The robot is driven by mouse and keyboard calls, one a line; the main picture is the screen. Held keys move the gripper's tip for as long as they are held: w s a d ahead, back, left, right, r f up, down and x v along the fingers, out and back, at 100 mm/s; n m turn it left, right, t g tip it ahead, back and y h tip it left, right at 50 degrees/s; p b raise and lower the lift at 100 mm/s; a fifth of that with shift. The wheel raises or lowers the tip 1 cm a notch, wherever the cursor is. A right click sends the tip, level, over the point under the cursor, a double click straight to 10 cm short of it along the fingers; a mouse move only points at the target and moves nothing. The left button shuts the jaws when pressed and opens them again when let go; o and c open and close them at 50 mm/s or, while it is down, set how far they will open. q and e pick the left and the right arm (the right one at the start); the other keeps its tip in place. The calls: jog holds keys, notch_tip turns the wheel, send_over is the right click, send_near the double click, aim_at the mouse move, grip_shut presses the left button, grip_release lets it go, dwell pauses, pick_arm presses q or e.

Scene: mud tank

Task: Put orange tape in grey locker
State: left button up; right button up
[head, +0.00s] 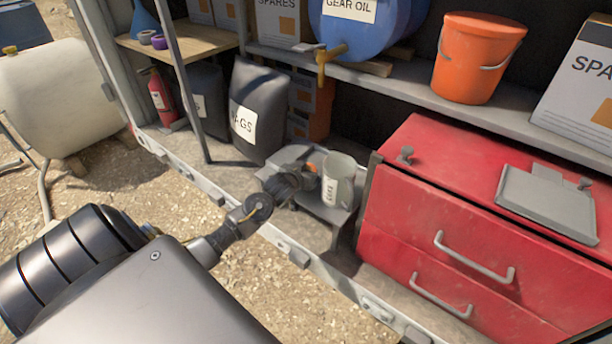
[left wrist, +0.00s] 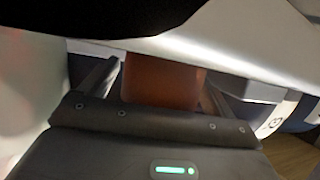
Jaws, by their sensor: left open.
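My left gripper (head: 298,180) reaches in from the left over a low grey stand in the vehicle bay. It is open. A small orange patch (head: 311,169), perhaps the orange tape, shows at its fingertips, mostly hidden by the gripper. In the left wrist view an orange-brown thing (left wrist: 160,80) shows between the two spread fingers; I cannot tell whether it touches them. I cannot clearly pick out a grey locker. My right gripper is not in view.
The grey stand (head: 325,210) sits left of a red drawer chest (head: 430,225). A dark grey bag (head: 262,100) stands behind the arm. Above are an orange bucket (head: 478,60) and a blue gear oil drum (head: 385,30). A metal sill (head: 290,248) runs along the front.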

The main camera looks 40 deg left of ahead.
pick_arm(q)
jog(key=c, duration=1.2)
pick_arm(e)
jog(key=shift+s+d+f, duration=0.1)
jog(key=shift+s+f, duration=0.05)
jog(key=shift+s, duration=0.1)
pick_arm(q)
jog(key=shift+o, duration=0.2)
jog(key=shift+r, duration=0.1)
